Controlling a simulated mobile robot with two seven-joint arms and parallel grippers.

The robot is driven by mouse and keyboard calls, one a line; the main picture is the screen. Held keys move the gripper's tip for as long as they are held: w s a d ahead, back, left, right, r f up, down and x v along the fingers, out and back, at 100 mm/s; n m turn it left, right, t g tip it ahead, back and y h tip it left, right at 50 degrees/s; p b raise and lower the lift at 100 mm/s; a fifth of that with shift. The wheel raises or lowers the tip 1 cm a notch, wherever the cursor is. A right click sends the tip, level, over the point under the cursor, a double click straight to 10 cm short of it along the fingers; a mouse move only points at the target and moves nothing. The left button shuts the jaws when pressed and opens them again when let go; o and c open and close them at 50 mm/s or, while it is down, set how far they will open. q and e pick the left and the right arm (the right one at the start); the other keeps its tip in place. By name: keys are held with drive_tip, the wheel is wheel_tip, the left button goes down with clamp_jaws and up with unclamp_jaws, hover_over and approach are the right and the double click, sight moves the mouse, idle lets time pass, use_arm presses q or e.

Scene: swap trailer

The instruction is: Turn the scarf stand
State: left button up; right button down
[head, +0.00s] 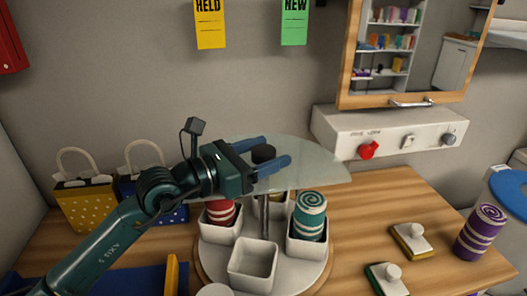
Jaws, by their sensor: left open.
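The scarf stand (318,278) is a round white turntable on a wooden base. It carries white square cups around a central post with a dark knob (263,153) on top. A red striped scarf roll (220,212) sits in the left cup and a teal one (310,215) in the right cup; the front cup (253,265) looks empty. A clear half-round pane (318,172) lies above the cups. My left gripper (276,151) is open, its blue fingers on either side of the knob; contact cannot be told. My right gripper is out of view.
A purple scarf roll (480,232) and two knobbed blocks (411,239) (388,279) stand on the right of the wooden table. Yellow (86,205) and blue gift bags stand at left. A wall panel with a red knob (369,150) is behind, under a mirror.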

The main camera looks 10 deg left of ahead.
use_arm(q)
drive_tip(key=shift+c, duration=0.3)
clamp_jaws()
idle(0.3)
